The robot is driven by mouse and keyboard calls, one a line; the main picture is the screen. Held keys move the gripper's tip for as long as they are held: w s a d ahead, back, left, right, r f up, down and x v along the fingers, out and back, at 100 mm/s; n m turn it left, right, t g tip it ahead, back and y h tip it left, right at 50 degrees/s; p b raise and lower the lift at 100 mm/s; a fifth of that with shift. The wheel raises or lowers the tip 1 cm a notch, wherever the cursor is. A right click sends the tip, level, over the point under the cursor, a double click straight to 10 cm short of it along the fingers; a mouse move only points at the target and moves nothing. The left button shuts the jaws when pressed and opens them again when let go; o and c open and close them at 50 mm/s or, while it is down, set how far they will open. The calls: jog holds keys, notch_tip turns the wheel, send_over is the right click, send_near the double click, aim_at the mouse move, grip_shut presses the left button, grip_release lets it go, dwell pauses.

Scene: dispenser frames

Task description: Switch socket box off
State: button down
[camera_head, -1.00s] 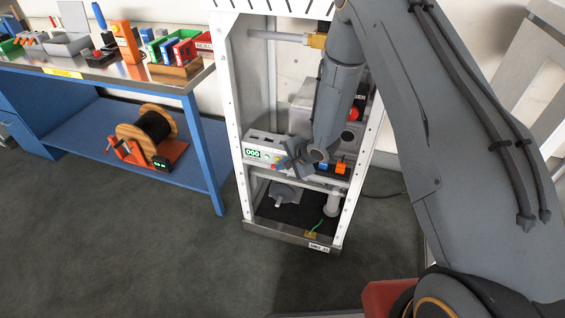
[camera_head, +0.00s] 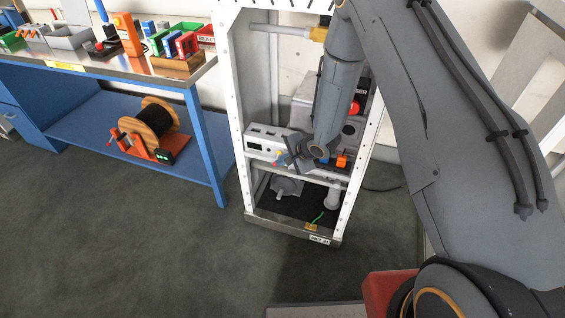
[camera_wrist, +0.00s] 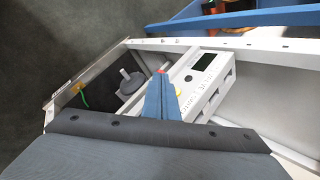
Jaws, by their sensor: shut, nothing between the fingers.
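The socket box (camera_head: 266,142) is a light grey box on the shelf inside the open white frame. Its display (camera_head: 254,147) is dark. The box also shows in the wrist view (camera_wrist: 208,84), with a dark display, a round knob and sockets along its side. My gripper (camera_head: 284,162) is shut and empty, in front of the box's right part. In the wrist view my gripper's fingers (camera_wrist: 162,80) are together beside the box's front panel. A yellow button and a red part show close by the fingertips; contact cannot be told.
The frame's white posts (camera_head: 235,110) flank the shelf. Orange and blue parts (camera_head: 342,161) sit right of my gripper. A grey valve-like part (camera_head: 286,186) stands below. A blue workbench (camera_head: 130,77) with a cable reel stands left.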

jog(key=shift+d+r, duration=0.1)
jog(key=shift+r, duration=0.05)
jog(key=s+d+r, duration=0.5)
jog(key=s, duration=0.5)
jog(key=shift+s+d+p, duration=0.3)
jog(key=shift+d+p, duration=0.05)
jog(key=shift+p, duration=0.1)
dwell(0.3)
